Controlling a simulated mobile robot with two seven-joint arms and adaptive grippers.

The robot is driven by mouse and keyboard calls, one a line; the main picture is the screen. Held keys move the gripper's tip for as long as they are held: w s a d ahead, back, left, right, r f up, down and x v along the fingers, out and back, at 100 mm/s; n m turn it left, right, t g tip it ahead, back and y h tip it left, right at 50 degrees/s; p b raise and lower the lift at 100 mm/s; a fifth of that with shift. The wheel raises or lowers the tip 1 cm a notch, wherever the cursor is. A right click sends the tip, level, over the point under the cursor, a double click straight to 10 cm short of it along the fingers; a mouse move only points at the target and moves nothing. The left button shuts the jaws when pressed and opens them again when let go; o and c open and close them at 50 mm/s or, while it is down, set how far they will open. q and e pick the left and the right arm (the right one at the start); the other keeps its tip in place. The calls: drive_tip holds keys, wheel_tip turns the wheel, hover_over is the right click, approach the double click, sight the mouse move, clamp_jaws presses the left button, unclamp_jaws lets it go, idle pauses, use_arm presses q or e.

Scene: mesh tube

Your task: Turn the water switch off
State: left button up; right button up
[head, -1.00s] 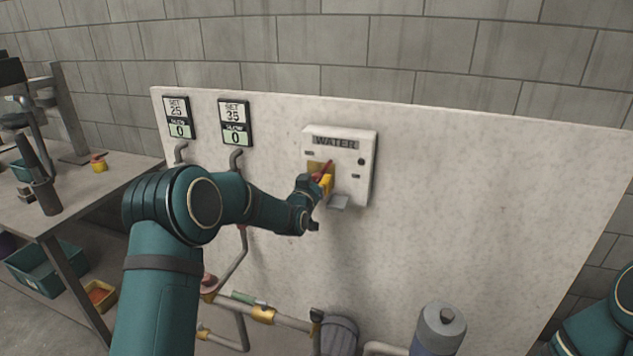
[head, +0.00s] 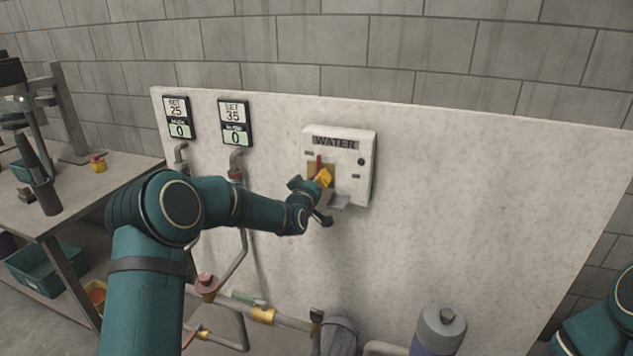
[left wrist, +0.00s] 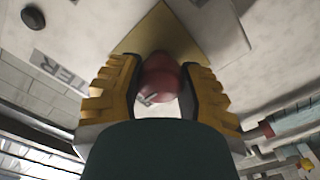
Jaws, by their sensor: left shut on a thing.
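The white water switch box (head: 350,160), labelled WATER, is on the pale panel. Its red lever (head: 318,163) stands in front of a yellow plate and points up, near the box's left side. My left gripper (head: 323,179), with yellow fingers, is at the lever. In the left wrist view the lever's round red end (left wrist: 160,77) sits between the two yellow fingers (left wrist: 158,90), which are shut on it. The yellow plate (left wrist: 158,32) shows behind it. The lever's lower part is hidden by my gripper. Only part of my right arm shows at the right edge; its gripper is out of view.
Two displays (head: 178,117) (head: 235,123) reading 25 and 35 hang left of the box, both showing 0 below. Pipes (head: 270,318) and a grey cylinder (head: 438,330) stand low on the panel. A workbench (head: 90,190) is at the left. The panel right of the box is clear.

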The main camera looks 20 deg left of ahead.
use_arm(q)
drive_tip(key=shift+r, duration=0.25)
drive_tip(key=o, duration=0.9)
drive_tip(key=shift+w, duration=0.1)
drive_tip(key=o, duration=0.3)
drive_tip(key=shift+f, duration=0.15)
drive_tip(key=s, duration=1.2)
drive_tip(key=shift+a, duration=0.25)
